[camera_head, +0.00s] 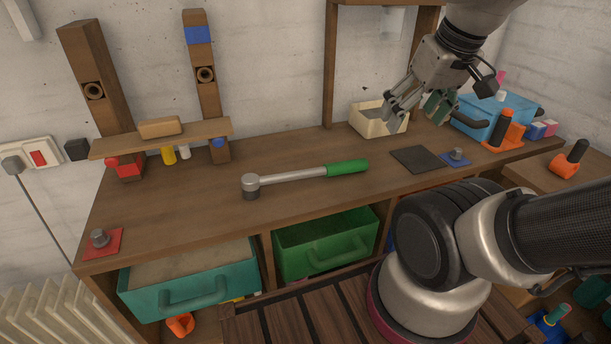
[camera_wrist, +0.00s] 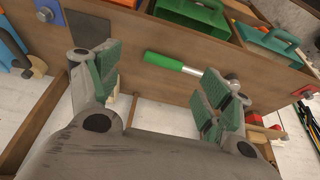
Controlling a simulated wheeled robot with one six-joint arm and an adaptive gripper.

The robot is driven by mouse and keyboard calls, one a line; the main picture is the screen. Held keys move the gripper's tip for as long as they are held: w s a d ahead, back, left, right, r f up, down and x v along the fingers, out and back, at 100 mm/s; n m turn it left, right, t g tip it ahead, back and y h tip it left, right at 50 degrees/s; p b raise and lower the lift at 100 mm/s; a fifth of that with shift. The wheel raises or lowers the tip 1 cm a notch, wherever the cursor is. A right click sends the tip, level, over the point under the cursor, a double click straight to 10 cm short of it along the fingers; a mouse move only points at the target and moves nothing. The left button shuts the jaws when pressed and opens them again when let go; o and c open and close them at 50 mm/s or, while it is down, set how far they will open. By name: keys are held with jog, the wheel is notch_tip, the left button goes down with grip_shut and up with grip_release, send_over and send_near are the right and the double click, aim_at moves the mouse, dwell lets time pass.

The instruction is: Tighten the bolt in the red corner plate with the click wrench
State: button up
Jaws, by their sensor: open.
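The click wrench (camera_head: 300,177) lies flat on the workbench, with a silver head at the left and a green handle at the right. In the wrist view its green handle (camera_wrist: 163,61) shows beyond and between my fingers. The red corner plate (camera_head: 112,243) lies at the bench's front left corner, with a grey bolt (camera_head: 99,238) standing on it. My gripper (camera_head: 415,108) is open and empty above the back right of the bench, apart from the wrench. Its green-padded fingers also show spread in the wrist view (camera_wrist: 157,82).
A cream bin (camera_head: 368,127) is close to my gripper. Right of it are a dark mat (camera_head: 416,160), a blue plate with a bolt (camera_head: 455,160) and a blue box (camera_head: 480,122). A plank shelf (camera_head: 205,130) stands back left. Teal (camera_head: 190,285) and green (camera_head: 325,243) drawers sit below.

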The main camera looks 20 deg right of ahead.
jog(key=c, duration=0.3)
jog(key=shift+d+f, duration=0.15)
jog(key=shift+f, duration=0.2)
jog(key=shift+c, duration=1.1)
jog(key=m+g+y, duration=0.4)
jog(key=m, duration=1.2)
send_near(338, 163)
jog(key=f, duration=0.2)
jog(key=shift+w+d+f, duration=0.1)
jog(key=shift+w+f, duration=0.3)
jog(key=shift+w+a+m+y, duration=0.2)
jog(key=shift+a+m+y, duration=0.1)
jog(key=shift+m, duration=0.5)
jog(key=shift+f, duration=0.15)
jog(key=x, duration=0.5)
jog(key=s+x, duration=0.1)
jog(key=x, duration=0.1)
jog(key=shift+a+f, duration=0.15)
